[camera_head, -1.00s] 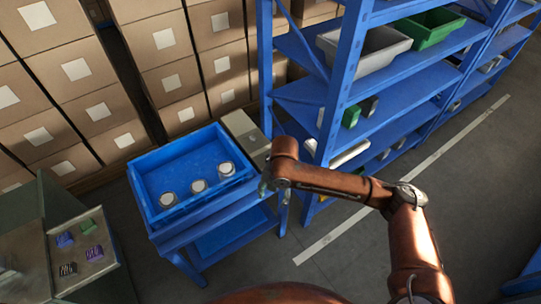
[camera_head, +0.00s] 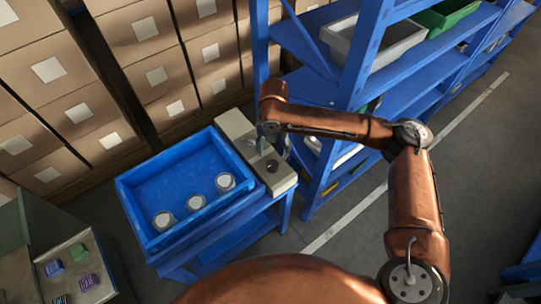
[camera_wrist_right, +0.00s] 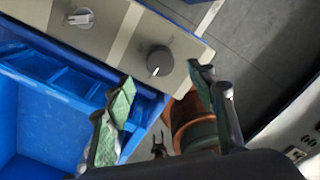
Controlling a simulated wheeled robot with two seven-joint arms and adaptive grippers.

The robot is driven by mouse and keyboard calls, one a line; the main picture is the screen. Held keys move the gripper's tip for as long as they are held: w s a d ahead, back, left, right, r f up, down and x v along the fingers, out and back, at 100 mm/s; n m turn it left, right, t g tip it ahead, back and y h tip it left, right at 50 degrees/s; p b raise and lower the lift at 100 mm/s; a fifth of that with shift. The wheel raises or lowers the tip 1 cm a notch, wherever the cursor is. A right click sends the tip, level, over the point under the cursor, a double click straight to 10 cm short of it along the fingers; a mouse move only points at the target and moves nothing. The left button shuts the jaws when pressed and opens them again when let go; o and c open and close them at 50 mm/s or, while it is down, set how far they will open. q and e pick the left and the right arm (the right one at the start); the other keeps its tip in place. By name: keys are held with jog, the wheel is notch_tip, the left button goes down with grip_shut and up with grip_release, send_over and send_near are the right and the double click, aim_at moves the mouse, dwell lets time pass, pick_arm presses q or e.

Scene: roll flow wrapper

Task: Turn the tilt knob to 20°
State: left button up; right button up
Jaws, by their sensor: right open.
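A beige control box (camera_head: 236,124) stands at the right end of the blue table. In the right wrist view, its panel (camera_wrist_right: 120,40) carries a round grey knob (camera_wrist_right: 160,60) with a white pointer mark, and a second, lighter knob (camera_wrist_right: 80,17) further left. The labels are too small to read, so I cannot tell which is the tilt knob. My right gripper (camera_head: 273,141) is over the box. In its wrist view my right gripper (camera_wrist_right: 163,78) is open and empty, its green-padded fingers apart from the grey knob. My left gripper is not in view.
A blue tray (camera_head: 150,185) with three white-topped round items stands left of the box. A blue shelf rack (camera_head: 350,75) rises close on the right. Stacked cartons (camera_head: 150,80) line the back. The grey floor at right is open.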

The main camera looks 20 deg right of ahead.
aim_at(273, 164)
notch_tip(273, 164, down, 3)
jog(key=shift+s+a+f+b, duration=0.1)
jog(key=shift+s+f+b, duration=0.1)
jog(key=shift+b, duration=0.35)
notch_tip(273, 164, down, 4)
jog(key=shift+w+r+b, duration=0.1)
jog(key=shift+r+b, duration=0.15)
jog(key=shift+b, duration=0.25)
jog(key=shift+f, duration=0.2)
jog(key=c, duration=1.1)
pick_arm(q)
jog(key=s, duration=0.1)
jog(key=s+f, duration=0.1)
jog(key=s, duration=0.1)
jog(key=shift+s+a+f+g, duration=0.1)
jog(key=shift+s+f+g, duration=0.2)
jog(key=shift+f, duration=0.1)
pick_arm(e)
jog(key=shift+c, duration=0.3)
